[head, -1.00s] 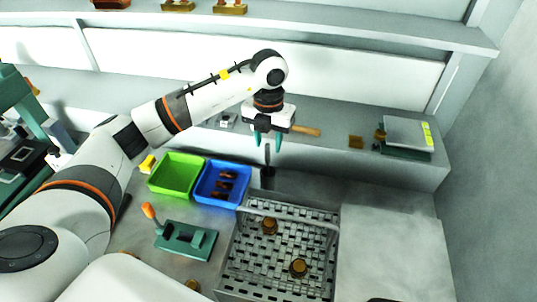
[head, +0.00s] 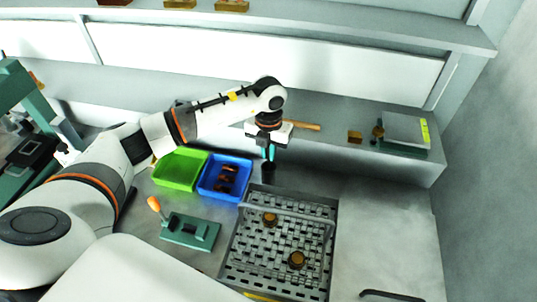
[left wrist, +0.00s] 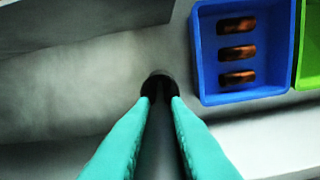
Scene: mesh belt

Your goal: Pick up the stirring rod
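The stirring rod stands in a small dark cylindrical holder (head: 268,174) behind the mesh basket; it is mostly hidden behind my fingers in the head view. My left gripper (head: 269,155) points straight down over the holder, its teal fingers close together around the rod. In the left wrist view, the left gripper (left wrist: 161,98) has the rod (left wrist: 160,125) as a narrow dark strip between its fingers, with the holder (left wrist: 157,82) just beyond the tips. The fingers look shut on the rod. My right gripper is not in view.
A blue bin (head: 205,188) with dark pieces and a green bin (head: 178,185) stand left of the holder. The mesh basket (head: 240,255) with two brown-topped items lies in front. A green device (head: 195,232) with an orange-knobbed lever stands left. A raised ledge (head: 340,150) runs behind.

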